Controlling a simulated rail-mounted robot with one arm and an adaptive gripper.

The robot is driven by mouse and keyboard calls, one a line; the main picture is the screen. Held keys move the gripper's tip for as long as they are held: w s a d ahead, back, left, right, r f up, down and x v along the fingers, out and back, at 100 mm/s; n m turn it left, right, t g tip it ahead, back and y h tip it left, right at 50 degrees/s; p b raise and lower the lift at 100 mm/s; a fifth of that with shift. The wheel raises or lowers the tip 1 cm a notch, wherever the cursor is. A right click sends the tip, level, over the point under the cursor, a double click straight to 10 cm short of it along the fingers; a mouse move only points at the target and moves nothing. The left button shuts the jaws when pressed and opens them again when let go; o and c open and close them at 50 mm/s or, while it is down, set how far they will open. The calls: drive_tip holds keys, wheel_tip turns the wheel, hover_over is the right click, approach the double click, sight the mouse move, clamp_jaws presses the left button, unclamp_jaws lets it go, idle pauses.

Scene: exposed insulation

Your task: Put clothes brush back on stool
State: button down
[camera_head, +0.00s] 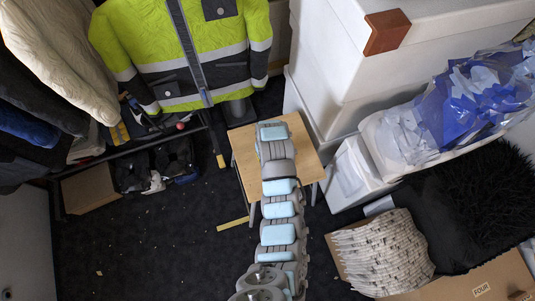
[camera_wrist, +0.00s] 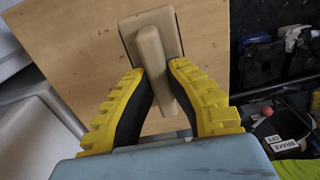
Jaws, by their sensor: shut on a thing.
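The stool has a square light-wood top (camera_head: 243,158) with grey legs, near the middle of the head view. Its wooden top (camera_wrist: 80,45) fills much of the wrist view. The clothes brush (camera_wrist: 137,27) is beige, with a flat block and a raised handle. It lies over the stool top, but I cannot tell whether it touches the wood. My gripper (camera_wrist: 158,72) is shut on the brush's handle, with yellow, black-padded fingers on both sides. In the head view, my arm reaches over the stool and hides the fingers and the brush.
A hi-vis jacket (camera_head: 160,55) hangs behind the stool, and a dark clothes rack (camera_head: 130,148) stands at the left. White boxes (camera_head: 325,90) stand close on the right. A cardboard box (camera_head: 455,285) with stacked papers (camera_head: 385,250) is at front right.

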drive_tip(key=shift+w+f, duration=0.2)
drive_tip(key=shift+f, duration=0.15)
drive_tip(key=shift+f+b, duration=0.35)
drive_tip(key=shift+f, duration=1.15)
drive_tip(key=shift+f, duration=0.45)
drive_tip(key=c, duration=1.2)
unclamp_jaws()
drive_tip(key=shift+r, duration=0.2)
